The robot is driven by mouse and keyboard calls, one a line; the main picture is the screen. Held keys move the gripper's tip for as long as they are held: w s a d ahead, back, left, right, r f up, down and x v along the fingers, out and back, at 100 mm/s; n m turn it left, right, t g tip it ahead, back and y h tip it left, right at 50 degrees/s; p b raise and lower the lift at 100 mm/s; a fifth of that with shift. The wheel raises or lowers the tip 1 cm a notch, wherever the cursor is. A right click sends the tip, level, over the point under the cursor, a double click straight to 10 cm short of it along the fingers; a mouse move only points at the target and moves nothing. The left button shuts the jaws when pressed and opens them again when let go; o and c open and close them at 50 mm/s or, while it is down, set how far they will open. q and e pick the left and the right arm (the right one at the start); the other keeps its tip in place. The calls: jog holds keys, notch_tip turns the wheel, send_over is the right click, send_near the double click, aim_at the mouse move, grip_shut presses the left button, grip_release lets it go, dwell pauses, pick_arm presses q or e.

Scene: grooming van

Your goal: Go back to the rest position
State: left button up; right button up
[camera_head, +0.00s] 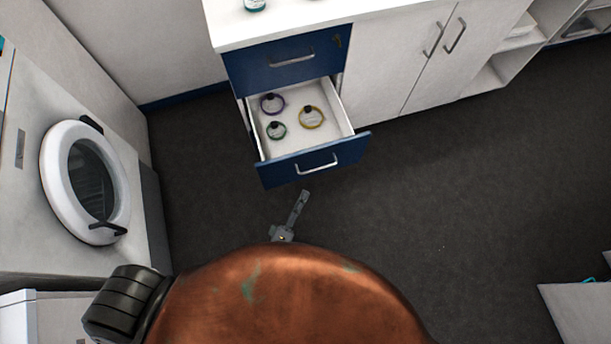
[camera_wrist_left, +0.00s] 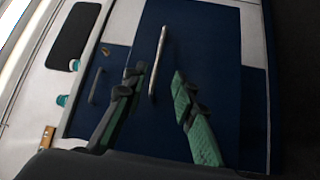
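My left gripper (camera_head: 295,208) is a small grey piece on the floor side of the open drawer, mostly hidden behind my copper-coloured body in the head view. In the left wrist view my left gripper (camera_wrist_left: 156,82) has its two green-padded fingers spread with nothing between the pads. The bar handle (camera_wrist_left: 159,55) of the blue drawer front (camera_wrist_left: 222,75) shows just beyond the fingertips, apparently apart from them. The same drawer (camera_head: 348,152) is pulled open in the head view, its handle (camera_head: 316,164) free. My right gripper is not in view.
The drawer holds a purple ring (camera_head: 272,104), a green ring (camera_head: 276,130) and a yellow ring (camera_head: 312,117). A closed blue drawer (camera_head: 262,66) sits above it, under a white counter (camera_head: 350,12). A round-doored washer (camera_head: 55,190) stands left. Dark floor (camera_head: 470,180) is clear to the right.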

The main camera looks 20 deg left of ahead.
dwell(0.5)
pick_arm(q)
jog(key=s+a+f+m+g, duration=0.4)
jog(key=s+f+m+g, duration=0.1)
jog(key=f, duration=0.6)
jog(key=s+a+f+m+g, duration=0.3)
jog(key=s+f+m+g, duration=0.15)
jog(key=f, duration=0.55)
jog(key=s+a+f+m+g+y, duration=0.1)
jog(key=s+a+f+m+g, duration=0.15)
jog(key=s+a, duration=0.4)
jog(key=s+a+f+m+g+y, duration=0.1)
jog(key=s+a+f+g+y, duration=0.2)
jog(key=s, duration=0.7)
jog(key=s+a+f+m+g, duration=0.2)
jog(key=s+a+g, duration=0.35)
jog(key=s, duration=0.25)
jog(key=s+a+r+t+p, duration=0.1)
jog(key=s+r+p, duration=0.1)
jog(key=s+p, duration=0.9)
jog(key=p, duration=0.6)
jog(key=shift+s+a+t, duration=0.3)
jog(key=shift+a+t, duration=0.05)
jog(key=shift+a, duration=0.05)
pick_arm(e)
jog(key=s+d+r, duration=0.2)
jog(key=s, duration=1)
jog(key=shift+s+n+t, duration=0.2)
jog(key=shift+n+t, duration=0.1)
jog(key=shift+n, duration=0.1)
